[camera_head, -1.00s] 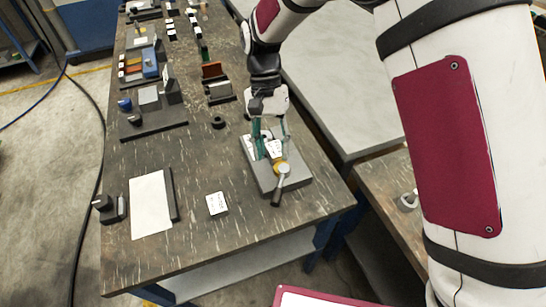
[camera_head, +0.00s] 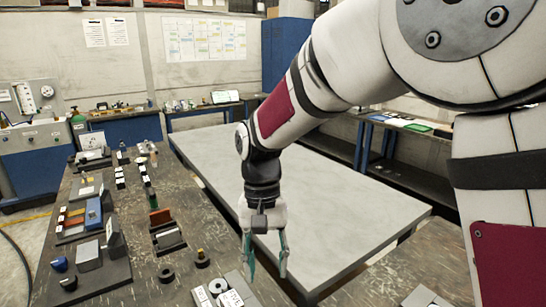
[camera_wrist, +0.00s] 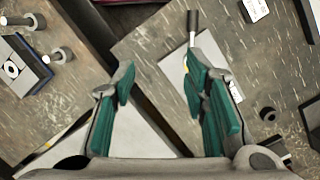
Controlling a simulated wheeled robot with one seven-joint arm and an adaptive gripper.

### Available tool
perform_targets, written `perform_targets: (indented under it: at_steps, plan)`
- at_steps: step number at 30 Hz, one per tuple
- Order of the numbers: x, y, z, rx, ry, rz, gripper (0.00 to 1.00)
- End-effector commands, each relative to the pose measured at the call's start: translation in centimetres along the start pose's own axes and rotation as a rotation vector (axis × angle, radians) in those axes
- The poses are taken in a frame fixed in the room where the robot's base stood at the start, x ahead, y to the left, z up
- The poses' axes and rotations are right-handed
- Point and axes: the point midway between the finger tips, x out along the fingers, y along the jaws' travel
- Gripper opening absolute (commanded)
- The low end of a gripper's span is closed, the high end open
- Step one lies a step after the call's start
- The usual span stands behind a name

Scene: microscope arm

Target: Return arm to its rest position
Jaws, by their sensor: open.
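My gripper (camera_head: 265,268) hangs at the end of my bent arm in the head view, pointing down, its two teal fingers apart with nothing between them. In the wrist view my gripper (camera_wrist: 160,95) also shows spread and empty. The grey-based device (camera_head: 238,288) sits at the bottom of the head view, partly cut off by the frame edge, just left of and below my fingers. In the wrist view the device's grey plate (camera_wrist: 174,70) and dark handle (camera_wrist: 193,27) lie below, beyond the right finger, which hides part of it. The fingers appear clear of it.
Benches and cabinets line the back wall.

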Motion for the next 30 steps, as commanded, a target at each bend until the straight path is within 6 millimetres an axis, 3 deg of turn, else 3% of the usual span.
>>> perform_targets:
  at_steps: [1, 6, 13, 21, 30]
  plan:
    - [-1.5, 1.7, 0.6, 0.003, 0.034, -0.02, 0.41]
    - [-4.8, 6.6, 3.1, -0.007, 0.143, -0.064, 0.41]
    - [-7.5, 12.7, 7.4, -0.015, 0.299, -0.097, 0.41]
    - [-7.9, 18.4, 13.1, -0.019, 0.485, -0.093, 0.41]
    - [-6.4, 21.4, 17.2, -0.024, 0.629, -0.056, 0.41]
